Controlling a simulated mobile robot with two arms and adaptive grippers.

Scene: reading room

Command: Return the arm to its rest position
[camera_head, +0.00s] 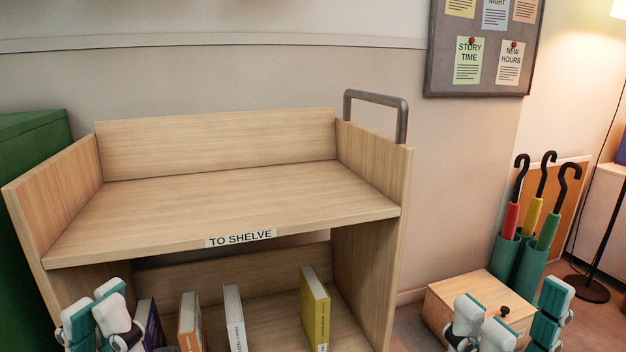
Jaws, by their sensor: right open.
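My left gripper (103,318) shows at the bottom left, in front of the lower part of the wooden cart. Its fingertips are not clear, so I cannot tell whether it is open or shut. My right gripper (508,328) is at the bottom right, in front of a small wooden box, and is open. I see nothing between its fingers. Both arms are mostly below the picture edge.
The cart (230,202), labelled "TO SHELVE", has an empty top shelf. Its lower shelf holds purple (148,322), orange (190,325), white (234,318) and yellow (315,310) books. The wooden box (450,287) and an umbrella stand (530,268) are at right.

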